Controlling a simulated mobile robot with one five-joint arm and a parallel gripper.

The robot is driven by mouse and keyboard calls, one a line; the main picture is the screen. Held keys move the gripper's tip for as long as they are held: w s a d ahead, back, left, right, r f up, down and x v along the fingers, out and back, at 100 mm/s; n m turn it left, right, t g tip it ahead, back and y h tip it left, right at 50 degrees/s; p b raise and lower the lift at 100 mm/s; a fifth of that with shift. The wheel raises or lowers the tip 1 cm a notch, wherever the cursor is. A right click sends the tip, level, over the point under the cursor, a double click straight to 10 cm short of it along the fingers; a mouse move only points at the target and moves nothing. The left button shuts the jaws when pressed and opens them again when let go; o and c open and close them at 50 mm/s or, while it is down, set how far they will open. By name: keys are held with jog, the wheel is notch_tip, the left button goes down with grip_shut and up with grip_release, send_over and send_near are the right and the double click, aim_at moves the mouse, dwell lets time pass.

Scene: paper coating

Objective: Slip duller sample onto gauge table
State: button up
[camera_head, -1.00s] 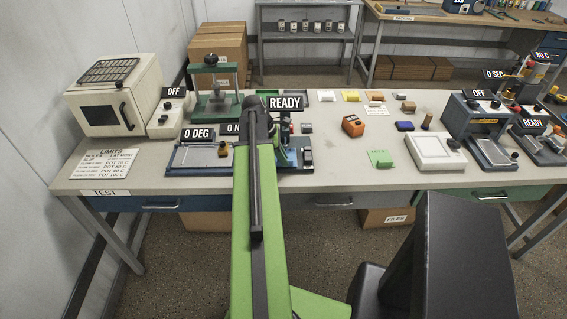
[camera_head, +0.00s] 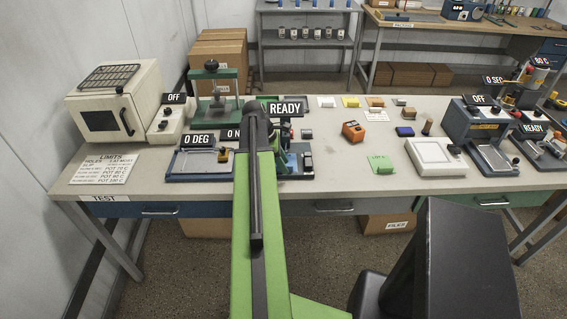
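A low blue-framed device (camera_head: 187,163) with a pale plate stands at the left of the bench under the labels 0 DEG and 0 N. It may be the gauge table, but my arm hides its right part. Another blue device (camera_head: 304,174), near the READY label, shows just right of my arm. I cannot tell which is the duller sample. My green arm reaches forward over the bench's front edge, and my gripper cannot be made out behind it.
The grey bench (camera_head: 340,190) also holds a white oven (camera_head: 118,115), a green press (camera_head: 216,95), an orange block (camera_head: 353,131), a white tray (camera_head: 435,156) and a blue machine (camera_head: 480,125). Bare bench lies in front of the green piece. Shelves stand behind.

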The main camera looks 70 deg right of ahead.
jog(key=p+v, duration=1.6)
jog(key=v, duration=0.1)
jog(key=shift+r, duration=0.2)
jog(key=shift+w+a, duration=0.1)
